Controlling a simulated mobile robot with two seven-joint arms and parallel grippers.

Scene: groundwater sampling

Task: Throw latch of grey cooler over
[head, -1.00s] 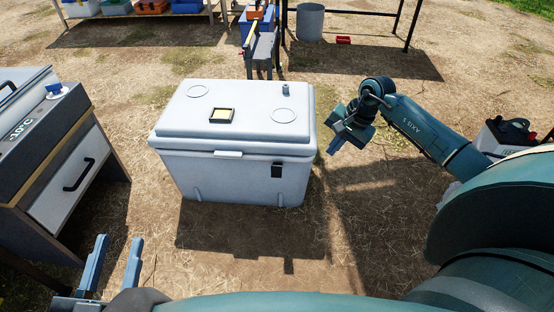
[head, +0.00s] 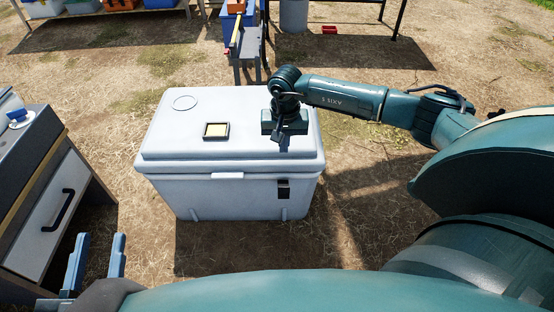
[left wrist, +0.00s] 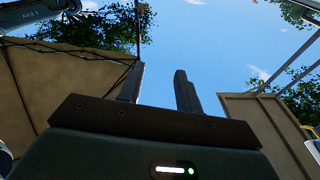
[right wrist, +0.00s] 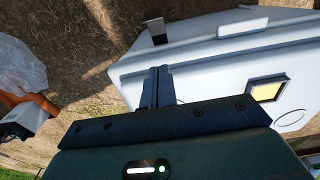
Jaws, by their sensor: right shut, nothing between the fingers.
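The grey cooler (head: 200,160) stands on the ground ahead, its lid down. Its dark latch (head: 283,188) is on the front wall, right of the pale front lip (head: 227,176). In the right wrist view the latch (right wrist: 154,26) juts from the cooler's edge beyond the fingertips. My right gripper (head: 284,142) is over the right front part of the lid, shut and empty; its closed fingers also show in the right wrist view (right wrist: 156,72). A gap shows between them and the latch there. My left gripper (head: 97,246) is open and empty at the lower left, away from the cooler.
A drawer cabinet (head: 50,200) stands close on the left. A yellow panel (head: 216,131) sits on the lid. Bare ground lies in front of the cooler.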

